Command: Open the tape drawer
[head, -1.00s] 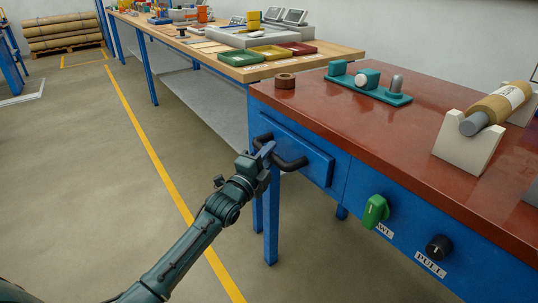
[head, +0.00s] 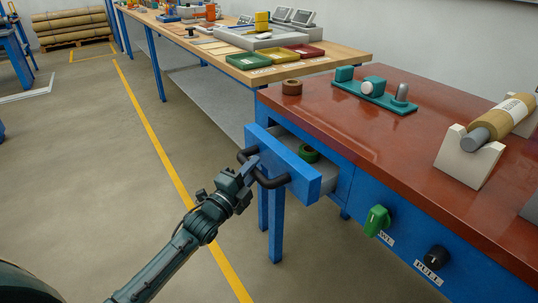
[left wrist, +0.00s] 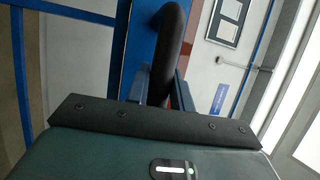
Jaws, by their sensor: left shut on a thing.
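The tape drawer (head: 296,172) is a blue-fronted drawer under the red-brown bench top, and it stands partly pulled out. A green roll of tape (head: 308,153) shows inside it. Its black bar handle (head: 272,182) is on the front. My left gripper (head: 250,172) is shut on this handle, near its left part. In the left wrist view the dark handle (left wrist: 167,50) passes between the fingers. The drawer's far inside is hidden under the bench top. My right gripper is not in view.
A green switch (head: 376,220) and a black knob (head: 436,257) stick out right of the drawer. Floor in front is clear.

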